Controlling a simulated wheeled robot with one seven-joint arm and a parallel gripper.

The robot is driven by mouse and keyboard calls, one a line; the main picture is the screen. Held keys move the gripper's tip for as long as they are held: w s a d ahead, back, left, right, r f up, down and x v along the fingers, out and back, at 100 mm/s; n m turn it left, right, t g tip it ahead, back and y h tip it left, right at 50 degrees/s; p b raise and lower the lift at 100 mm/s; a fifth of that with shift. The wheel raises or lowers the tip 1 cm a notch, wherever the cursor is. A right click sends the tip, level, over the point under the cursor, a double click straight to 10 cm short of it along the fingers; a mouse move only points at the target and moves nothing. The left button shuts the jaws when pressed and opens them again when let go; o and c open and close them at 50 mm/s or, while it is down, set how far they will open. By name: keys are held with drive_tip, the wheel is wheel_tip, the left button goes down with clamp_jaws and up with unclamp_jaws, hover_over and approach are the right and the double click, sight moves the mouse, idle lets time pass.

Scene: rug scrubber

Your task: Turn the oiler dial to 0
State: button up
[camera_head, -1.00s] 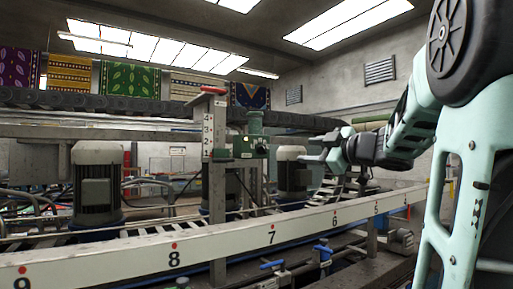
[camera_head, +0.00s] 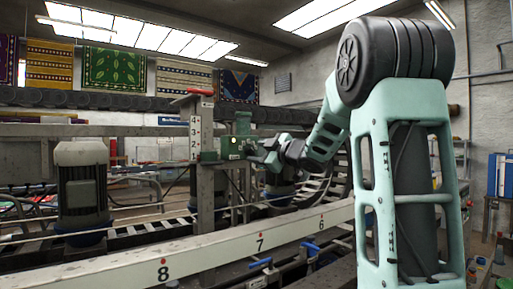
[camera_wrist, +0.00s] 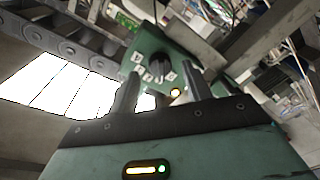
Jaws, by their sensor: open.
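The oiler (camera_head: 238,142) is a green unit on the side of a grey post, with a small lit yellow spot on its front. In the wrist view the green oiler body (camera_wrist: 150,44) carries a dark round dial (camera_wrist: 160,64) with several small white marks around it. The marks are too small to read, and the dial's setting cannot be told. My gripper (camera_wrist: 163,88) is open, its two fingers apart on either side of the dial in the picture. I cannot tell whether they touch it. In the head view my gripper (camera_head: 258,153) is just right of the oiler.
The post (camera_head: 202,165) bears numbers and a red-topped handle. A long white numbered rail (camera_head: 210,250) crosses in front. A motor (camera_head: 82,190) stands at left, and another (camera_head: 281,185) stands below my gripper. Blue-handled valves (camera_head: 262,263) sit below the rail.

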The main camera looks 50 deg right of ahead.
drive_tip(key=shift+w+d, duration=0.1)
drive_tip(key=shift+w, duration=0.65)
drive_tip(key=c, duration=1)
drive_tip(key=shift+f+n, duration=0.15)
drive_tip(key=shift+n, duration=0.15)
drive_tip(key=shift+n+b, duration=0.9)
drive_tip(key=shift+b, duration=0.2)
drive_tip(key=shift+n+g+b, duration=0.3)
drive_tip(key=shift+n+b, duration=1.25)
drive_tip(key=shift+n, duration=0.55)
